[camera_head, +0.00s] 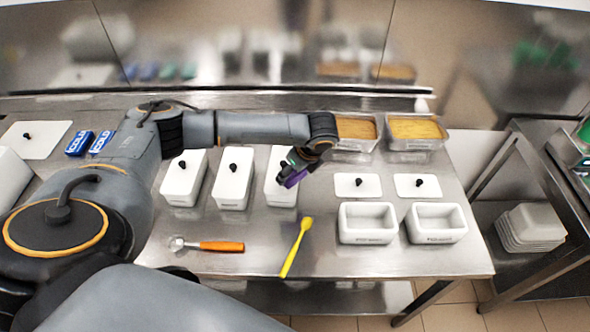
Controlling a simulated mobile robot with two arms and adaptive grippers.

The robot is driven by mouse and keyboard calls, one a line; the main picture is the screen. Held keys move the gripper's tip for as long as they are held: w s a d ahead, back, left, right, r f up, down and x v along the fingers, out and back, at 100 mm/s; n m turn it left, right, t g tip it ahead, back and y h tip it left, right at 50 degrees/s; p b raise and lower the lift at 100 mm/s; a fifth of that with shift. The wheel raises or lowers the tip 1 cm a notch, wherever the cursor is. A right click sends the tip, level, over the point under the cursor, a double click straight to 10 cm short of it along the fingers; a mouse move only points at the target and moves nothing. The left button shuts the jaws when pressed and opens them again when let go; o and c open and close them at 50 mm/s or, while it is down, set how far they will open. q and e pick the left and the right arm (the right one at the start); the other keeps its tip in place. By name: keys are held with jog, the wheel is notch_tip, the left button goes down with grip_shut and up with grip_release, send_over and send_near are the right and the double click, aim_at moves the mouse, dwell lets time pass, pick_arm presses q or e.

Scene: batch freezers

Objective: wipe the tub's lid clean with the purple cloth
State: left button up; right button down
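Three white lidded tubs with black knobs stand in a row at mid table. My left gripper (292,170) reaches across from the left and is over the rightmost of these, the tub (281,193). It appears shut on the purple cloth (293,179), a small dark purple patch at the fingertips. The cloth is at or just above the tub's white lid (276,162); I cannot tell whether it touches. The gripper and cloth hide part of the lid, and any dirt on it is too small to make out. My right gripper is not in view.
Two lidded tubs (233,185) (183,185) stand left of it. Right are loose lids (358,192), open tubs (367,236) and metal pans (415,145) of yellow food. An orange-handled scoop (220,246) and yellow spatula (296,248) lie in front. Blue cold packs (80,143) lie far left.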

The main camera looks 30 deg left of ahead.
pick_arm(q)
jog(key=shift+r+p, duration=0.4)
jog(key=shift+r, duration=0.2)
jog(key=shift+w+d+r+p, duration=0.1)
jog(key=shift+r+p, duration=0.2)
jog(key=shift+p, duration=0.05)
jog(key=shift+w+d+r+p, duration=0.1)
jog(key=shift+w+r+p, duration=0.05)
jog(key=shift+r+p, duration=0.4)
jog(key=shift+r, duration=0.35)
jog(key=shift+s+r, duration=0.25)
jog(key=shift+r, duration=0.05)
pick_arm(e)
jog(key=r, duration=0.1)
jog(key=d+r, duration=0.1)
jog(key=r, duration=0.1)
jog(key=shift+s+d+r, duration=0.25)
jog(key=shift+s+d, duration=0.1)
pick_arm(q)
jog(key=shift+w+f, duration=0.1)
jog(key=shift+w, duration=0.05)
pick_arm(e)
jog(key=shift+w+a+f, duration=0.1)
